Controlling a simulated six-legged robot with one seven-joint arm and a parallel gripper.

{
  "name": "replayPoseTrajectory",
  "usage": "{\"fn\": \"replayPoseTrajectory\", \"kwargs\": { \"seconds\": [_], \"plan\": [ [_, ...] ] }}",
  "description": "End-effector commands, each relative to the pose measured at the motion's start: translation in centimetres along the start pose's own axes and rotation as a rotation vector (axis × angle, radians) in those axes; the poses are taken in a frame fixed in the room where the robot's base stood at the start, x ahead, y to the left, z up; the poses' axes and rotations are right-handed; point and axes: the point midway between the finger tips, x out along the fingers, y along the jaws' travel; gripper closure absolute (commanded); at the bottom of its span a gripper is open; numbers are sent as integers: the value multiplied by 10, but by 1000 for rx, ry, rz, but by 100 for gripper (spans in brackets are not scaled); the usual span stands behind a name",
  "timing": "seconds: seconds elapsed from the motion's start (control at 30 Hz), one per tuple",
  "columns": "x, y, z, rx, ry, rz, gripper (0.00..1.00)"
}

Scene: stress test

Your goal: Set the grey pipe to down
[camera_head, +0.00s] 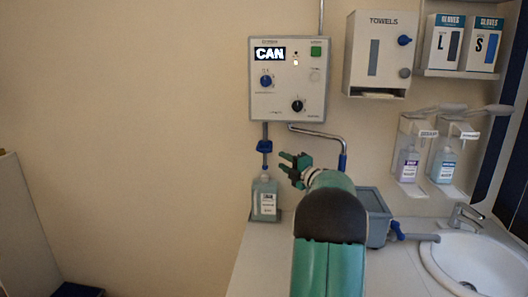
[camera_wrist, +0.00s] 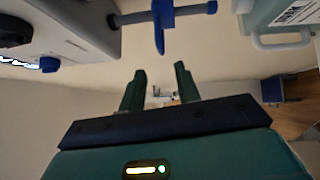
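A silver-grey bent pipe (camera_head: 318,132) leaves the underside of the wall control box, runs right and turns down into a blue end piece (camera_head: 343,161). A short grey pipe (camera_head: 265,131) with a blue valve handle (camera_head: 264,146) hangs straight down from the box, above a bottle. In the wrist view this short pipe (camera_wrist: 133,18) and its blue handle (camera_wrist: 162,22) lie across the top. Another grey pipe (camera_head: 422,238) with a blue lever lies level beside the sink. Which one is meant, I cannot tell. My gripper (camera_head: 284,167) is open and empty, below the box, right of the short pipe; fingers (camera_wrist: 160,82) are apart.
The control box (camera_head: 275,107) reads "CAN". The bottle (camera_head: 265,200) stands left of my gripper. A grey bin (camera_head: 374,215) stands right of my arm, before the sink (camera_head: 480,262). Towel (camera_head: 351,58) and soap dispensers (camera_head: 410,165) hang right. The wall at left is clear.

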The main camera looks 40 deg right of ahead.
Motion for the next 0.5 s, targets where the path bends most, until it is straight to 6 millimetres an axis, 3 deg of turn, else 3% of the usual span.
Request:
{"fn": "replayPoseTrajectory", "kwargs": {
  "seconds": [0.5],
  "plan": [
    [99, -1, -1, 2, 0, 1, 67]
  ]
}}
